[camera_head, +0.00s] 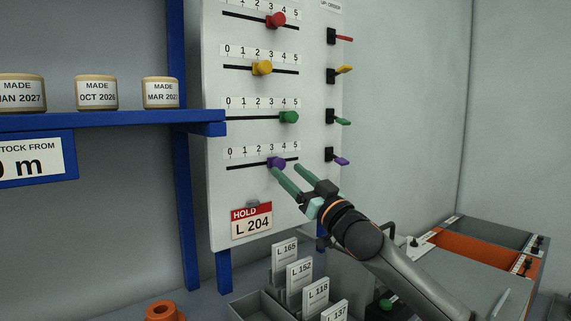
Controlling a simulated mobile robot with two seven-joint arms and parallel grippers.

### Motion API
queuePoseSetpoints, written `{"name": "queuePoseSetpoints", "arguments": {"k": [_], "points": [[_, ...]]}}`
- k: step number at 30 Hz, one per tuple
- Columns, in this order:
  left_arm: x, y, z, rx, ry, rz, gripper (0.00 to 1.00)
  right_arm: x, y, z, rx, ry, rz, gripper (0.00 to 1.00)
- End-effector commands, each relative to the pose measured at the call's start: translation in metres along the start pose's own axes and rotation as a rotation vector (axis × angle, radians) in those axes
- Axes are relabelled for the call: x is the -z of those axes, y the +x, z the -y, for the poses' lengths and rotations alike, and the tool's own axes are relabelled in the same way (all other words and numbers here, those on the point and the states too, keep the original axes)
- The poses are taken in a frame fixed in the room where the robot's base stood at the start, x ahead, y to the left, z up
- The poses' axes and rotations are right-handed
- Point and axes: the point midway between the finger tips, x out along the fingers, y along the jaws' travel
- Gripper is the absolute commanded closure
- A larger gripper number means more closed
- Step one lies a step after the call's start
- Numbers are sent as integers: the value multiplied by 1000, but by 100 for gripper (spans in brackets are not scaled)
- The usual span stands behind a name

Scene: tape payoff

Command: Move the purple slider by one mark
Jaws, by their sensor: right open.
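The purple slider (276,162) sits on the lowest horizontal track of the white panel (228,205). Its knob shows below the 3 and 4 of the 0 to 5 scale; the exact mark is hard to tell because the knob stands out from the panel. My right gripper (285,169) reaches in from the lower right with its two green fingers open. The left fingertip overlaps the knob's lower edge, and the other fingertip is to the right of the knob. I cannot tell whether either touches it. My left gripper is not in view.
Above are the green (288,117), yellow (262,68) and red (275,20) sliders. Coloured levers, such as the purple one (341,161), line the panel's right side. A red-topped "HOLD L 204" tag (251,221) hangs below. Numbered cards (299,275) stand underneath. A blue shelf (110,120) is left.

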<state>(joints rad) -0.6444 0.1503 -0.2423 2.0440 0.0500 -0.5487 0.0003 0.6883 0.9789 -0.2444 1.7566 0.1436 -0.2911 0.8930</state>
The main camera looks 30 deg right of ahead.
Motion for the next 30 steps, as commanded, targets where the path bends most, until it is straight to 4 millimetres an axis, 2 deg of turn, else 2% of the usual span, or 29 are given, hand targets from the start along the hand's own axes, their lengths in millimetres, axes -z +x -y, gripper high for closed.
{"name": "queuePoseSetpoints", "arguments": {"k": [6, 18, 30], "points": [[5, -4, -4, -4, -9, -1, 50, 2, 20, 0, 0, 1, -2, 34], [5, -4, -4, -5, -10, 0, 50, 0, 25, 0, 0, -1, 0, 34], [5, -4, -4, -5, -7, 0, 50, 0, 25, 0, 0, -1, 0, 78]]}}
